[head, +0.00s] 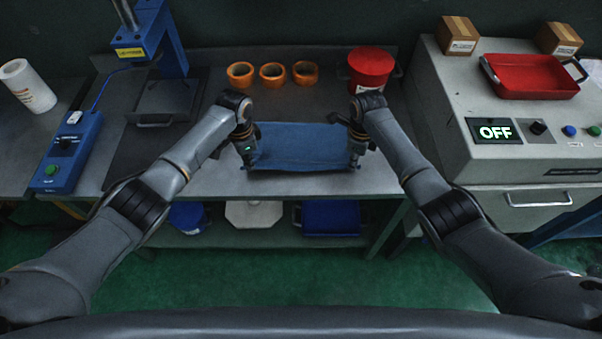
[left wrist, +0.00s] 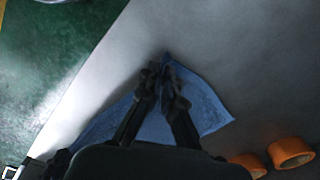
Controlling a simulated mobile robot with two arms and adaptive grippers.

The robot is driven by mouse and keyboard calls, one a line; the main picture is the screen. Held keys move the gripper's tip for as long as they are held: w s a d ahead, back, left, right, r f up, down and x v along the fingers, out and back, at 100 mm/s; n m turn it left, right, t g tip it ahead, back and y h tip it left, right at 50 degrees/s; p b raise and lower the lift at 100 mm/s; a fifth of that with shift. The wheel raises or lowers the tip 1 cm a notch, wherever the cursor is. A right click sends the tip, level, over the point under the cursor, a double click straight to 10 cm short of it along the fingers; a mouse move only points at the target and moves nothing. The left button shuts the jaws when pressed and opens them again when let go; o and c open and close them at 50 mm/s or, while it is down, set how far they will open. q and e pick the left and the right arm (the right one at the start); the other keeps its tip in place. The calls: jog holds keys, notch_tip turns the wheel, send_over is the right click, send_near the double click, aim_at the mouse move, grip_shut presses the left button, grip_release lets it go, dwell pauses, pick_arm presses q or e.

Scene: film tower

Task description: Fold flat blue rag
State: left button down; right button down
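The blue rag (head: 300,146) lies on the grey workbench between my two grippers, spread wide with some creases. My left gripper (head: 247,158) is at its left edge near the front corner. In the left wrist view my left gripper's fingers (left wrist: 164,76) are close together, with a peak of the rag (left wrist: 205,108) pinched between their tips. My right gripper (head: 356,158) is at the rag's right edge near the front corner. Its fingertips are too small and dark to tell whether they grip the cloth.
Several orange tape rolls (head: 272,75) and a red round container (head: 371,68) stand behind the rag. A blue press (head: 150,45) is at the left; a machine with a red tray (head: 528,76) is at the right. The bench's front edge (head: 290,188) is close to the rag.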

pick_arm(q)
jog(key=shift+a+r+p, duration=0.1)
jog(key=shift+r+p, duration=0.2)
jog(key=shift+r, duration=0.3)
pick_arm(e)
jog(key=shift+d+r, duration=0.1)
jog(key=shift+r, duration=0.5)
